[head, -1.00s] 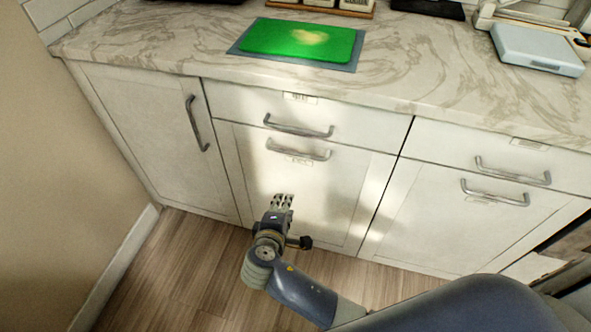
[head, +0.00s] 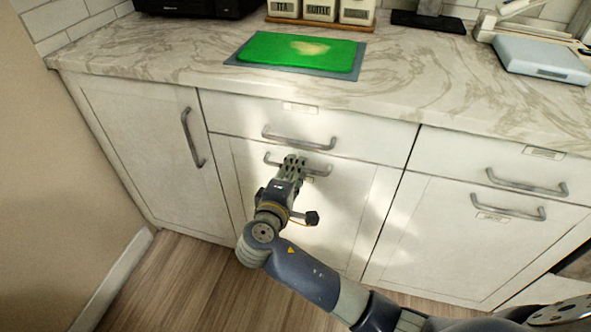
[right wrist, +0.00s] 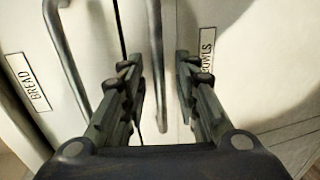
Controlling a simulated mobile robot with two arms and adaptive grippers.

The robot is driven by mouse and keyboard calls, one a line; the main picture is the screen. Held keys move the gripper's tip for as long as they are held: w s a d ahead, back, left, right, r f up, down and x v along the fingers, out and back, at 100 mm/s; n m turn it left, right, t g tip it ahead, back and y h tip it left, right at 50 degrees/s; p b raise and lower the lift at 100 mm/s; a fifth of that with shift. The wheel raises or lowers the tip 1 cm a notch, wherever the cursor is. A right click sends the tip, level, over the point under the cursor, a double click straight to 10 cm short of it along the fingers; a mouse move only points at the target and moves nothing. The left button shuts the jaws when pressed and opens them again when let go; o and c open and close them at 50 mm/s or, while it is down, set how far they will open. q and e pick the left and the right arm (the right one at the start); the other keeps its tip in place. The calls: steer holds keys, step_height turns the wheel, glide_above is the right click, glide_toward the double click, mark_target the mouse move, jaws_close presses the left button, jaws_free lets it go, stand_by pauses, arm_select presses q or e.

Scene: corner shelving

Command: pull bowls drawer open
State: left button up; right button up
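The bowls drawer (head: 345,205) is the shut lower front in the middle of the white cabinets. In the right wrist view, its BOWLS label (right wrist: 207,48) is right of its metal bar handle (right wrist: 157,40). My right gripper (head: 294,160) is up at this handle in the head view and hides its middle. In the right wrist view, the right gripper's fingers (right wrist: 160,72) are open, one on each side of the handle, with gaps visible. My left gripper is not in view.
Just above is the BREAD drawer (right wrist: 30,85) with its own handle (head: 298,140). More fronts with handles stand left and right. The marble counter (head: 170,55) overhangs, holding a green board (head: 300,52). A wall (head: 45,200) closes the left side. Wooden floor (head: 175,280) is clear.

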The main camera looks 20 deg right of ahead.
steer(key=shift+w+d+f, duration=0.15)
steer(key=shift+w+d, duration=0.2)
steer(key=shift+w, duration=0.15)
jaws_close()
steer(key=shift+a, duration=0.1)
